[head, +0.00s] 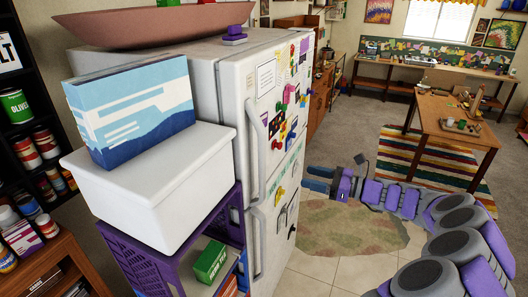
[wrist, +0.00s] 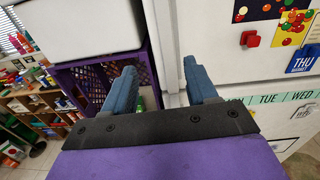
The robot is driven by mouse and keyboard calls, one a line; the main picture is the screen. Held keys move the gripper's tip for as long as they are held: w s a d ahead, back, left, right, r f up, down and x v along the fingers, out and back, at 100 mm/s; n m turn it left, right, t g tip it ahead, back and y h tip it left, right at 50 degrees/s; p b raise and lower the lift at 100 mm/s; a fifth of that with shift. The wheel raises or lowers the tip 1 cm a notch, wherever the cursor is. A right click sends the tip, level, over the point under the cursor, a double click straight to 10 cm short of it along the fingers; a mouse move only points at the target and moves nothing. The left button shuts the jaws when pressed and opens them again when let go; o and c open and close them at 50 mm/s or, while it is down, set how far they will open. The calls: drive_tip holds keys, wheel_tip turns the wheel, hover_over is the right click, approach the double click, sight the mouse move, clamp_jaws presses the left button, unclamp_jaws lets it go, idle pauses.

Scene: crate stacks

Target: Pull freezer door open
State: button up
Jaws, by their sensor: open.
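The white fridge (head: 215,75) has an upper door (head: 238,100) and a lower door (head: 262,225); I cannot tell which one is the freezer. Each has a vertical handle on its left edge: the upper handle (head: 251,140) and the lower handle (head: 259,245). Both doors look shut. My gripper (head: 309,179) is open and empty, in front of the doors and apart from them in the head view. In the wrist view my gripper (wrist: 160,68) has its blue fingers spread, facing the fridge's left edge.
A purple crate (head: 120,245) with a white box (head: 150,185) and a blue carton (head: 130,110) on top stands close left of the fridge. A wooden table (head: 450,125) stands at right. The floor rug (head: 350,228) before the doors is clear.

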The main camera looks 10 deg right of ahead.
sight(265, 163)
drive_tip(key=shift+m+t, duration=0.3)
drive_tip(key=x, duration=1.7)
drive_tip(key=shift+w+d+f+p, duration=0.2)
drive_tip(key=shift+w+d+p, duration=0.05)
drive_tip(key=shift+w+p, duration=0.1)
drive_tip(key=shift+c, duration=0.4)
clamp_jaws()
